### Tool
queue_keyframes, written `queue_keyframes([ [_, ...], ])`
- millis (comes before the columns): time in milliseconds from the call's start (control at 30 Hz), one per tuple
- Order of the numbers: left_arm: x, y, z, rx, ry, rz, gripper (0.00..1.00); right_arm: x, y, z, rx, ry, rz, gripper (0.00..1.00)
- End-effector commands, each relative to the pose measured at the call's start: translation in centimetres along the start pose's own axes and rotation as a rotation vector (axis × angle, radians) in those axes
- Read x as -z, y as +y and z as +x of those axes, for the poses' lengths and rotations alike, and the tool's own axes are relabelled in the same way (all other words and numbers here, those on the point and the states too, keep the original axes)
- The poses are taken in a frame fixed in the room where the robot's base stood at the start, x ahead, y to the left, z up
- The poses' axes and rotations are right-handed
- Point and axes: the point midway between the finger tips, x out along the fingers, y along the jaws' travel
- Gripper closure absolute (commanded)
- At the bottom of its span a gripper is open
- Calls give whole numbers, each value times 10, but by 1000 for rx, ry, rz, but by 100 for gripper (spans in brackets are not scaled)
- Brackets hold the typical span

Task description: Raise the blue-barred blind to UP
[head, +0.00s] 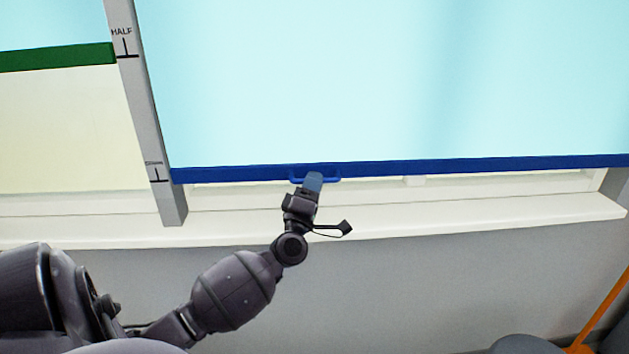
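The blue-barred blind (380,80) is a pale cyan sheet with a dark blue bar (480,165) along its lower edge. The bar is low, about level with the lower mark on the grey post, just above the sill. A small blue loop handle (332,180) hangs under the bar. My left gripper (314,182) reaches up to this handle, its fingers overlapping it. The fingers show nearly edge-on, so I cannot tell whether they are closed around the loop. My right gripper is not in view.
A grey post (146,110) carries a HALF mark and a lower mark with small, unclear lettering. Left of it a green bar (55,57) of another blind sits near HALF. A white sill (430,220) runs below. An orange slanted bar (603,308) stands at lower right.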

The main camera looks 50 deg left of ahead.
Motion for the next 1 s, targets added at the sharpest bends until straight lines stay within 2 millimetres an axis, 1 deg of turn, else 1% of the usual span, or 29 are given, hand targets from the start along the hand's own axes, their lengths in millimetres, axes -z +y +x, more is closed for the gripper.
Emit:
queue_keyframes([
  [33, 0, 0, 4, -1, 0, 1, 75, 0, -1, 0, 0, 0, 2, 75],
  [133, 0, 0, 9, 0, 0, 1, 75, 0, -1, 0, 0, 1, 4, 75],
  [433, 0, 0, 10, 1, 0, 1, 75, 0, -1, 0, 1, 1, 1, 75],
  [467, 0, 0, 10, 1, 0, 1, 78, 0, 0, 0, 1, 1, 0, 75],
  [600, 0, 0, 10, 1, 0, 1, 100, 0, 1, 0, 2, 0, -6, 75],
  [867, 0, 0, 10, 1, 0, 1, 100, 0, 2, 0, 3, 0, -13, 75],
  [1000, 0, 5, 16, -2, 1, -1, 100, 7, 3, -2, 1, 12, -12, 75],
])
